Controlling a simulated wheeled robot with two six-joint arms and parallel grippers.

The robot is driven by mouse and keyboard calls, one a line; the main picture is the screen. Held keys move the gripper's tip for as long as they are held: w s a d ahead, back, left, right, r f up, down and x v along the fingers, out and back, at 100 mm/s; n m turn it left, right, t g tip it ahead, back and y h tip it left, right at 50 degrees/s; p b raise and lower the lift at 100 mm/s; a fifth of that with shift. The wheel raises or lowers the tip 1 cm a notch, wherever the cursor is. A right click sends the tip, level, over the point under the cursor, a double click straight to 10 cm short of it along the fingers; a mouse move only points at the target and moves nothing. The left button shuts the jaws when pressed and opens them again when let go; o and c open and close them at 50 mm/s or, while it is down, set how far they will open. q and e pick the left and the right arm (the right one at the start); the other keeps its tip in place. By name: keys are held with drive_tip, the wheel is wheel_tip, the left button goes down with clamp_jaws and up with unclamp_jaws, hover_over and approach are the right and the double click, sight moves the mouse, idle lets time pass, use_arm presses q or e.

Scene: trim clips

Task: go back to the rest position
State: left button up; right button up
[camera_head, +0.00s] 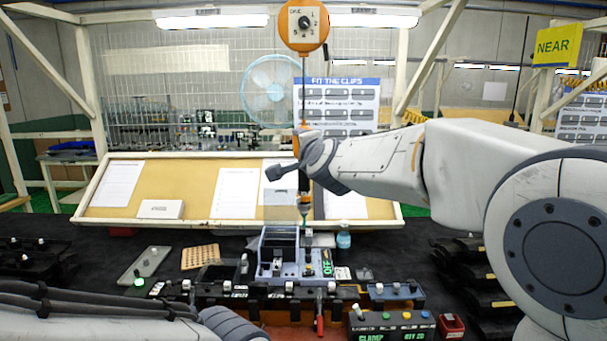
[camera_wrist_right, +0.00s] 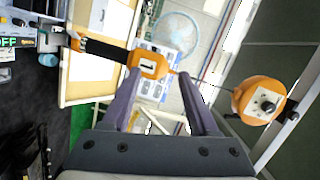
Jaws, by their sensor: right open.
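My right gripper (camera_head: 293,165) is raised at the centre of the head view, above the bench. In the right wrist view its two grey fingers (camera_wrist_right: 160,75) are spread apart, with nothing clamped between them. A hanging orange tool marked 1 (camera_wrist_right: 150,64) shows at the fingertips; I cannot tell whether it touches a finger. In the head view its cable drops from an orange balancer (camera_head: 303,24), and the gripper partly hides the tool. Part of my left arm (camera_head: 100,318) lies along the lower left edge; its gripper is out of view.
A grey-blue fixture (camera_head: 277,262) with a green OFF display stands mid-bench below the tool. Black parts (camera_head: 480,272) are stacked at right.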

drive_tip(key=s+d+f+n+g+h, duration=0.1)
drive_tip(key=s+d+f+n+g, duration=0.15)
drive_tip(key=f, duration=0.55)
drive_tip(key=s+d+f+n+g, duration=0.2)
drive_tip(key=s+d+f+n, duration=0.15)
drive_tip(key=f, duration=0.35)
drive_tip(key=s+d+f+n+g+h, duration=0.1)
drive_tip(key=s+d+f+n+g, duration=0.2)
drive_tip(key=f, duration=0.5)
drive_tip(key=s+d+f+n+g+h, duration=0.1)
drive_tip(key=s+d+f+n+g, duration=0.15)
drive_tip(key=s+d+f, duration=0.55)
drive_tip(key=s+d+f+n+g+h, duration=0.15)
drive_tip(key=s+f+g, duration=0.35)
drive_tip(key=s, duration=0.8)
drive_tip(key=s+a+r+n+g+y+b, duration=0.1)
drive_tip(key=s+a+r+n+b, duration=0.1)
drive_tip(key=s+a+n, duration=0.5)
drive_tip(key=s+a, duration=0.6)
drive_tip(key=shift+r+g+y, duration=0.35)
drive_tip(key=shift+r+g, duration=0.05)
drive_tip(key=shift+a, duration=0.1)
